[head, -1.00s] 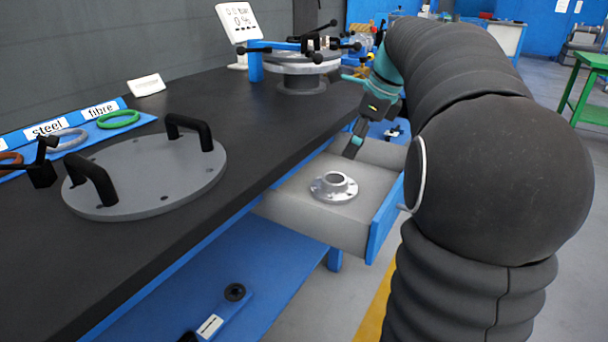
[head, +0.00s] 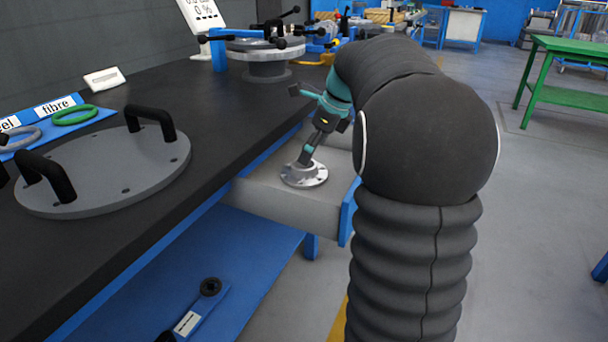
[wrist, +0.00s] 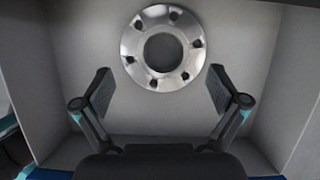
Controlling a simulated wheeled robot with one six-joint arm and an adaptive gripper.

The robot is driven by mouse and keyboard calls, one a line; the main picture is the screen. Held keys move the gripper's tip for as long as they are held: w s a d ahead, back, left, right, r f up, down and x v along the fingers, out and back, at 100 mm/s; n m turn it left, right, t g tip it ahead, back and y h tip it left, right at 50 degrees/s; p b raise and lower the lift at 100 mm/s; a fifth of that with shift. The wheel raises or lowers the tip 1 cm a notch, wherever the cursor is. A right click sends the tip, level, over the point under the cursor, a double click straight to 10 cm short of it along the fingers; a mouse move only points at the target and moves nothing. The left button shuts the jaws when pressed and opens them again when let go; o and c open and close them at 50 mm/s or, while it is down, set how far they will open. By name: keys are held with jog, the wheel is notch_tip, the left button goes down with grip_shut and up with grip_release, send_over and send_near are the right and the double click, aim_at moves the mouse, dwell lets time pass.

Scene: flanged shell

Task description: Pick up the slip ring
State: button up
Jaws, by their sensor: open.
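The slip ring (head: 316,178), a shiny silver flanged ring with a raised hub and bolt holes, lies flat in the open drawer. In the wrist view it (wrist: 134,47) is at the top centre, its open bore facing the camera. My gripper (head: 304,160) is low over the ring in the head view and covers part of its hub. In the wrist view my gripper (wrist: 160,82) is open and empty, its two fingers wide apart at the ring's near side. Whether a fingertip touches the ring cannot be told.
The grey drawer (head: 270,201) has walls close around the gripper. The dark bench top (head: 215,120) overhangs beside it, with a grey plate with two black handles (head: 110,180) and a clamped fixture (head: 267,70). Open floor (head: 540,240) lies to the right.

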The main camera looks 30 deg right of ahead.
aim_at(294, 175)
jog(key=x, duration=0.4)
jog(key=shift+w+f+b, duration=0.25)
jog(key=shift+f+b, duration=0.1)
jog(key=shift+r, duration=0.1)
grip_shut()
